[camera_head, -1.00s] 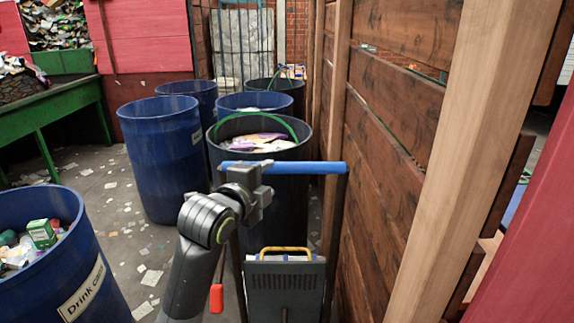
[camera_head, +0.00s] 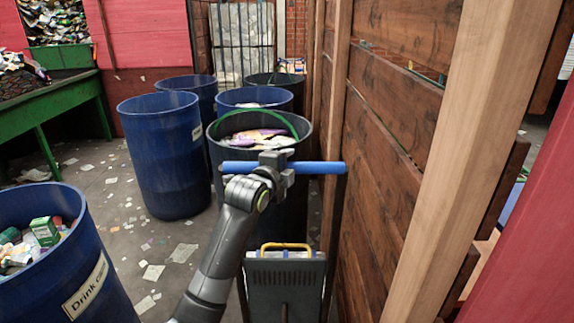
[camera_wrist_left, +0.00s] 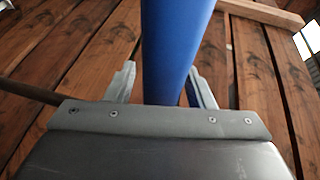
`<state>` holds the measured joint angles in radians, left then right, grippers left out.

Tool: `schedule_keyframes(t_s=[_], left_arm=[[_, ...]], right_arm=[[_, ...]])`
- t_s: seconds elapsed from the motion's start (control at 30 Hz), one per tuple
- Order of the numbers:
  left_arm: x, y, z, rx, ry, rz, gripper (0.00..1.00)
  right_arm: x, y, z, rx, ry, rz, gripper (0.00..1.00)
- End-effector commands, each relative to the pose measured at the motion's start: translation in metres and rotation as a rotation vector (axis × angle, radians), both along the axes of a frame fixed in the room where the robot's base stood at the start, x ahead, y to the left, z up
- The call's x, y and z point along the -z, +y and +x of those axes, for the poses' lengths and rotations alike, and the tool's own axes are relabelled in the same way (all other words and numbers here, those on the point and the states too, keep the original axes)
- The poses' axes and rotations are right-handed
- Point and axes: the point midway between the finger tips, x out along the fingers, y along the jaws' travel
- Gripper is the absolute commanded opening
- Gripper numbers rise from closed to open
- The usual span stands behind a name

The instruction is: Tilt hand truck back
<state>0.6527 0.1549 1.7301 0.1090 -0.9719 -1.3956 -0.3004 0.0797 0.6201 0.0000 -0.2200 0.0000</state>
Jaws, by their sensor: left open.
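The hand truck has a blue crossbar handle (camera_head: 320,168) on a dark frame (camera_head: 332,225), with a dark panel (camera_head: 284,280) and a yellow loop low down. It looks upright. My left gripper (camera_head: 277,162) is at the middle of the blue handle. In the left wrist view the blue handle (camera_wrist_left: 175,45) runs between the two spread fingers (camera_wrist_left: 162,85), which are open; I cannot tell whether they touch it. My right gripper is not in view.
A dark bin (camera_head: 257,180) with a green rim line and rubbish stands just beyond the handle. Blue barrels (camera_head: 165,160) stand to the left, one labelled barrel (camera_head: 85,270) near. A wooden plank wall (camera_head: 385,150) is close on the right. Scraps litter the floor.

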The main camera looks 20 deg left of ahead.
Motion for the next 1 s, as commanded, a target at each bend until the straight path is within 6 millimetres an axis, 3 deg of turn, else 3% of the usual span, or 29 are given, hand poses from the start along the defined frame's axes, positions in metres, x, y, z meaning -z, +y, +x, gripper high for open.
schedule_keyframes(t_s=[0.23,0.6,1.0], left_arm=[[-0.0002,-0.0002,0.0003,0.0,-0.001,0.0,0.49],[-0.0001,-0.0001,0.0002,0.0,0.0,0.0,0.0],[0.0014,0.0037,0.0,0.0,-0.009,0.003,0.0]], right_arm=[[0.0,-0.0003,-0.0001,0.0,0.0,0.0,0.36],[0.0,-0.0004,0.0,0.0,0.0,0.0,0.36],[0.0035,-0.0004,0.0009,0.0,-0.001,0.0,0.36]])
